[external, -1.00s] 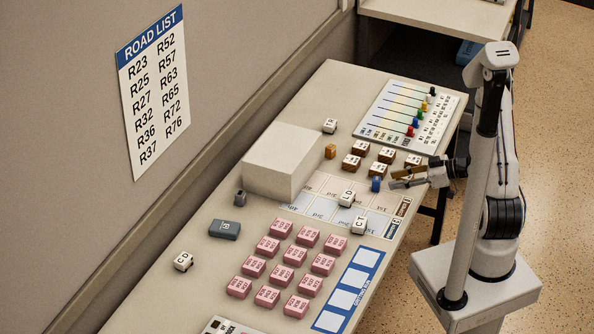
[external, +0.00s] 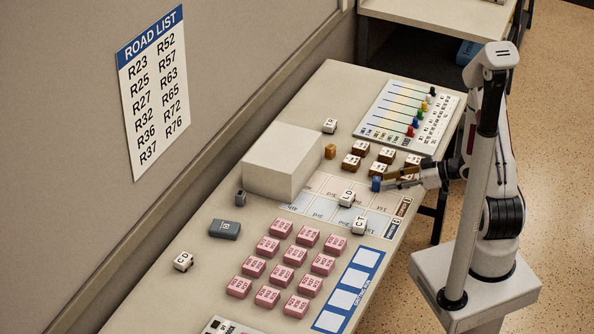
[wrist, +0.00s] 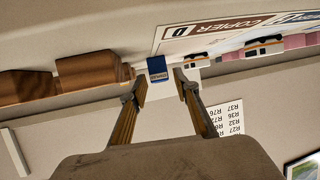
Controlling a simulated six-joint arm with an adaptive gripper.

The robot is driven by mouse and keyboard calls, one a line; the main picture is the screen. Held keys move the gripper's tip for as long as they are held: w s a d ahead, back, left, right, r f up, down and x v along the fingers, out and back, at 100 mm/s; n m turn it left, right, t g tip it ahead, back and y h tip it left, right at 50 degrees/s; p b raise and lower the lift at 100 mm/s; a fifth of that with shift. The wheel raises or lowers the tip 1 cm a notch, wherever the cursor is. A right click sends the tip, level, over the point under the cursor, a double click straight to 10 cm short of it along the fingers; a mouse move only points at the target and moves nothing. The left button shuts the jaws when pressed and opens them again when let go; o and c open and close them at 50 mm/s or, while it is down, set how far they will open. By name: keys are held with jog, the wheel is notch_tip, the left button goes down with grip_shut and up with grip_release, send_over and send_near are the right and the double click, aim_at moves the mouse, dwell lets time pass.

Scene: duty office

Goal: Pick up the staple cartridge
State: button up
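A small blue block (external: 376,184), which I take for the staple cartridge, stands on the table by the printed grid's edge. In the wrist view the blue block (wrist: 157,66) shows a pale label low on its face and lies just beyond the gap between my fingertips. My gripper (external: 396,182) is low over the table's right side, beside the block. In the wrist view my gripper (wrist: 160,82) has its two fingers apart with nothing held. I cannot tell whether a fingertip touches the block.
Brown blocks with white tops (external: 360,147) stand close behind the blue block. White cubes (external: 346,199) stand on the grid nearby. A large pale box (external: 275,165) is further left. Several pink blocks (external: 295,255) fill the near table. A board with coloured pegs (external: 395,115) is at the back.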

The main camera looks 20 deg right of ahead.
aim_at(377, 183)
jog(key=shift+x, duration=2.6)
jog(key=shift+w+d, duration=0.1)
jog(key=c, duration=0.9)
